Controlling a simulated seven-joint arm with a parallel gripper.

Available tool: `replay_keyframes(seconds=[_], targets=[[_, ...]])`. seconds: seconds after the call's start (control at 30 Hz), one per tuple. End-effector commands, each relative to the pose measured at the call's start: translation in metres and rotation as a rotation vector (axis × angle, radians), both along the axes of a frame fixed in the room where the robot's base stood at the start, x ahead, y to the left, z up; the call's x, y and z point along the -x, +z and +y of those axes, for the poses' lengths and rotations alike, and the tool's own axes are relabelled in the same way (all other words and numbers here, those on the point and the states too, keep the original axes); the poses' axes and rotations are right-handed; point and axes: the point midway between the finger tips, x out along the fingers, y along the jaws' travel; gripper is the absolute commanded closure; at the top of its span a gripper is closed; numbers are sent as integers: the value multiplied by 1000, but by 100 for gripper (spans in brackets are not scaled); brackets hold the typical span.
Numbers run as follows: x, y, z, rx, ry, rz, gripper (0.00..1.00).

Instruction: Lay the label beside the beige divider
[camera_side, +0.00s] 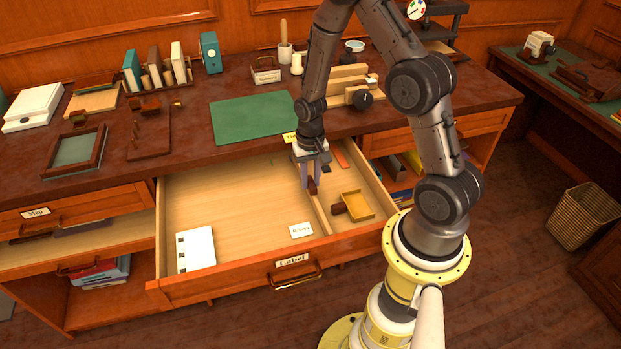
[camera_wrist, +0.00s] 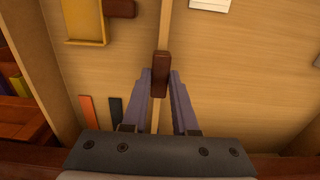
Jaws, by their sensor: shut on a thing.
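The label, a small white card with dark writing (camera_side: 301,230), lies flat in the open drawer, left of the beige divider (camera_side: 322,217) near its front end. Its edge shows at the top of the wrist view (camera_wrist: 210,4). The divider is a thin pale strip, also in the wrist view (camera_wrist: 165,30). My gripper (camera_side: 310,184) is down in the drawer over the divider. In the wrist view my gripper (camera_wrist: 160,76) is shut on a dark brown block (camera_wrist: 160,66) in line with the divider. Whether the block is fixed to the divider is unclear.
A yellow tray (camera_side: 356,204) with a brown handle lies right of the divider. A white card with dark squares (camera_side: 196,249) lies at the drawer's front left. Orange and black strips (camera_wrist: 87,109) lie at the back right. The drawer floor left of the divider (camera_side: 240,200) is mostly clear.

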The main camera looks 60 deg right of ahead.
Motion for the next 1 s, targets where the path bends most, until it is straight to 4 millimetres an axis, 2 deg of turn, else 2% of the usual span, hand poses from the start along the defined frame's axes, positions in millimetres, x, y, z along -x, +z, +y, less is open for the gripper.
replay_keyframes(seconds=[0.5,0.53,0.7,1.0], targets=[[-7,1,7,1,0,-1,100],[-7,1,7,1,0,-1,71],[-7,1,7,1,0,-1,43],[-7,1,7,1,0,-1,43]])
